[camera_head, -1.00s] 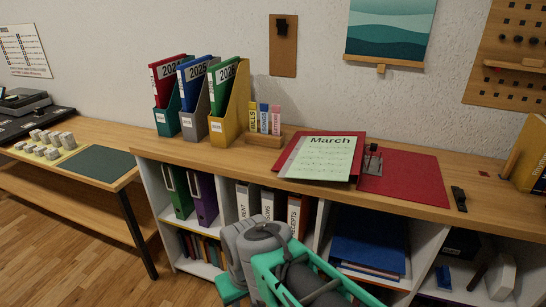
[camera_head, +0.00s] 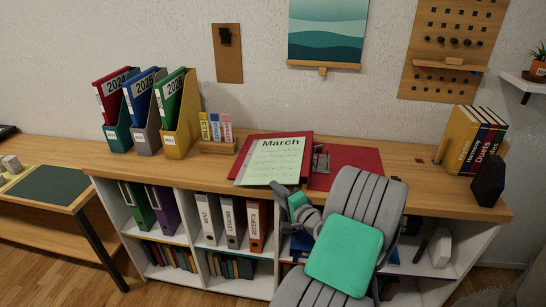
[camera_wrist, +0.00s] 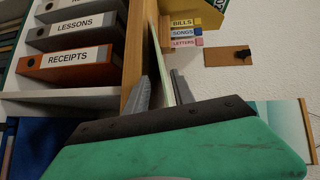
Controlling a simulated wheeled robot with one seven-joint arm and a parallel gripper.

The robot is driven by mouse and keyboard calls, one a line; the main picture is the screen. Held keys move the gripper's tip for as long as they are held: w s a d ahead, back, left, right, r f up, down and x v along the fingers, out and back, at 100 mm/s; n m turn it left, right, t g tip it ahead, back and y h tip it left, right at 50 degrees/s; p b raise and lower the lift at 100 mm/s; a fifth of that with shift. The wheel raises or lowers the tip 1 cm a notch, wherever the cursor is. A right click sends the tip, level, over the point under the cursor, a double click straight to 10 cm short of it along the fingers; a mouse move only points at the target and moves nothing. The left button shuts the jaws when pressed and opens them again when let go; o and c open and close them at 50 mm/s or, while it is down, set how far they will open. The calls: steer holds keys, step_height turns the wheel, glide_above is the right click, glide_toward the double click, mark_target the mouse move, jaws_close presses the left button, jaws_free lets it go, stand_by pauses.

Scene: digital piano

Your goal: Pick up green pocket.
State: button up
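The pale green pocket (camera_head: 272,163), with a sheet headed "March", lies on the desktop over a red folder. In the wrist view it shows nearly edge-on as a thin pale strip (camera_wrist: 164,50) running between my fingers. My gripper (camera_head: 283,188) is at the pocket's front edge, low near the desk edge. In the wrist view my gripper (camera_wrist: 161,78) has its two grey fingers apart, one on each side of the strip. I see no clear contact, and the strip's near end is hidden by my gripper body.
A red folder (camera_head: 355,165) and a small clear holder (camera_head: 321,160) are right of the pocket. Small labelled books (camera_head: 215,128) and magazine files (camera_head: 180,115) stand to the left. Binders (camera_head: 231,220) fill the shelf below. Yellow and dark books (camera_head: 475,140) stand far right.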

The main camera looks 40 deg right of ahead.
mark_target(267, 183)
steer(key=p+x, duration=0.1)
steer(key=x, duration=0.5)
steer(key=shift+a+r, duration=0.1)
steer(key=shift+a, duration=0.05)
steer(key=shift+s, duration=0.1)
jaws_close()
stand_by(1.0)
